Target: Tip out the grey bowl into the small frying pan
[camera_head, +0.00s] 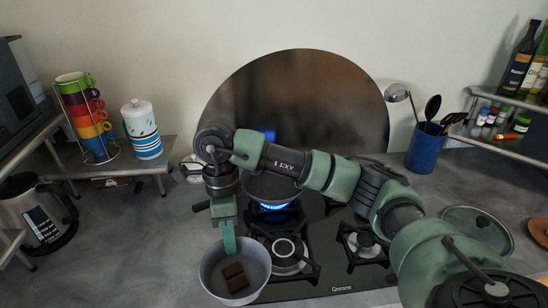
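The grey bowl (261,262) is upright at the front, by the hob's left edge, with dark brown blocks (235,277) inside. I cannot tell whether it rests on the counter or is slightly raised. My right gripper (229,246) points down at the bowl's back rim, with a green finger reaching inside the wall. The other finger is hidden, so its grip on the rim is unclear. The small frying pan (265,190) sits on a back burner over a blue flame, partly hidden behind my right arm. My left gripper is not in view.
The black hob (335,280) has free burners in front and at right. A glass lid (478,232) lies at right. A blue utensil pot (425,150) stands behind it. A kettle (40,215), stacked cups (88,122) and a canister (141,132) are at left.

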